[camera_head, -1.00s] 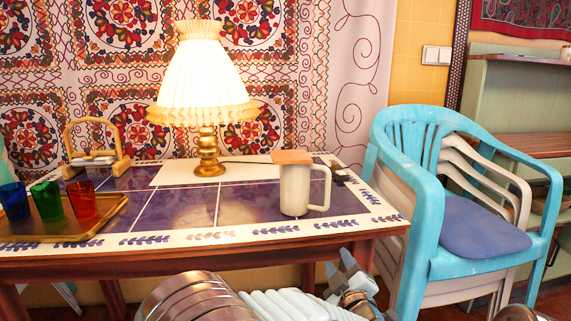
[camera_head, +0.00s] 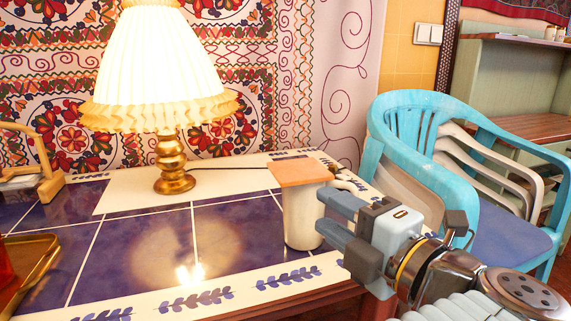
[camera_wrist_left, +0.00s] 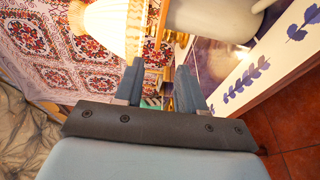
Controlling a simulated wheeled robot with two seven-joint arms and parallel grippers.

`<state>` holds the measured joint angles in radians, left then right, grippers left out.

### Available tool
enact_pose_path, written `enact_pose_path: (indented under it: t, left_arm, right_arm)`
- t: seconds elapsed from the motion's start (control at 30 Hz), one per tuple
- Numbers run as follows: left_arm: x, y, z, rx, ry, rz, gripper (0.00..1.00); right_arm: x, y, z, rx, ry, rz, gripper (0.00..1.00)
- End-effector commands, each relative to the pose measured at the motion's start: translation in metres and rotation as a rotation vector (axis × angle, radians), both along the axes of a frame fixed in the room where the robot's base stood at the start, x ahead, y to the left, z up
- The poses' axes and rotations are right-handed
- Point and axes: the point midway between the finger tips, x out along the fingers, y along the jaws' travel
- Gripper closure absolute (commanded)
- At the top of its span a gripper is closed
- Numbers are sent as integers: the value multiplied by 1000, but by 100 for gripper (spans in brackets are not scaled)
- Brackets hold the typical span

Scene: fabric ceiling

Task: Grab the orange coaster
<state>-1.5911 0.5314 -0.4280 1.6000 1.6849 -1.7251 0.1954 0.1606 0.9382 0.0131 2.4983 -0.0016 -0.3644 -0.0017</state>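The orange coaster (camera_head: 300,172) is a thin square lying flat on top of a white mug (camera_head: 300,222) near the table's right end. My left gripper (camera_head: 324,214) is open and empty, with its fingers pointing left at the mug's right side, below the coaster's level. The fingers hide part of the mug and its handle. I cannot tell whether they touch it. In the left wrist view the open fingers (camera_wrist_left: 160,82) are apart with nothing between them, and the pale mug (camera_wrist_left: 215,18) shows at the top. My right gripper is not in view.
A lit lamp (camera_head: 160,70) stands behind and left of the mug on the tiled table (camera_head: 140,250). A brass tray (camera_head: 38,262) is at the left edge, with a wooden holder (camera_head: 45,165) behind it. Turquoise chairs (camera_head: 385,120) stand close on the right.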

Motion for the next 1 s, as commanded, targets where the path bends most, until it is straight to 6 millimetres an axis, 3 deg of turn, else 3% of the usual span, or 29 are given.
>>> enact_pose_path:
  t: [0.3, 0.53, 0.8, 1.0]
  left_arm:
    - [53, 35, 1, 1, 1, 1, 61]
    - [71, 46, 2, 2, 0, 1, 61]
    - [105, 66, 3, 1, 0, 0, 61]
    - [110, 68, 3, 2, -1, -2, 61]
  right_arm:
    - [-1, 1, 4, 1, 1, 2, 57]
    - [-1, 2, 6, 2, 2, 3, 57]
    - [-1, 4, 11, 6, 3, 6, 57]
    - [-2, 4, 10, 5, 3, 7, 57]
